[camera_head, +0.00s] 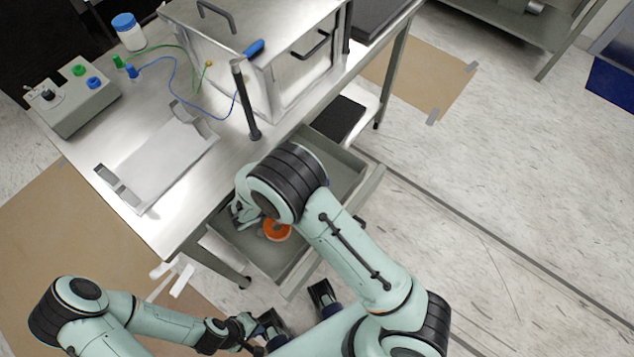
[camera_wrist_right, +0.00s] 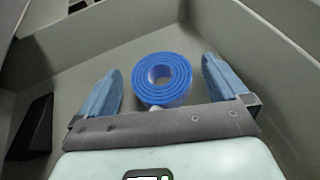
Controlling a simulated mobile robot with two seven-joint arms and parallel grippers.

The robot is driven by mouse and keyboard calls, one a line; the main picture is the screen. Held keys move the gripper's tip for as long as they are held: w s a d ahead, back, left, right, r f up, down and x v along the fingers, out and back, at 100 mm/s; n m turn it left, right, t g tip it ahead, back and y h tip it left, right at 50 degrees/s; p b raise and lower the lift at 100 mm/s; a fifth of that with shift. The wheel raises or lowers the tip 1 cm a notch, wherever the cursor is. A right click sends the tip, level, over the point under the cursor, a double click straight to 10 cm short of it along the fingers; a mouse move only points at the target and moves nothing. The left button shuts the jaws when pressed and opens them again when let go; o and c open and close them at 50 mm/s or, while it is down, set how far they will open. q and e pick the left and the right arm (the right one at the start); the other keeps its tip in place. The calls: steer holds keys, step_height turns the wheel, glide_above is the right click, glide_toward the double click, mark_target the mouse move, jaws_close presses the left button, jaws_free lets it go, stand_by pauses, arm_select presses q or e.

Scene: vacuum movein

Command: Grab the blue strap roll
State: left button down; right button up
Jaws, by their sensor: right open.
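The blue strap roll (camera_wrist_right: 180,90) shows in the right wrist view as a coiled ring with a hollow centre, in a grey drawer (camera_wrist_right: 265,65). My right gripper (camera_wrist_right: 162,85) is open, with one blue-padded finger on each side of the roll and a gap on both sides. In the head view my right wrist is over the drawer (camera_head: 345,170) and hides the blue roll. My left gripper (camera_head: 297,310) is low in the head view, open and empty, away from the drawer.
An orange roll (camera_head: 277,231) lies in the drawer's near part. The drawer walls stand close around my right gripper. The metal table (camera_head: 215,165) is above and left, holding a control box (camera_head: 75,100) and a metal chamber (camera_head: 300,75). Floor at right is clear.

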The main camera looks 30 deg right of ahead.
steer(key=c, duration=1.2)
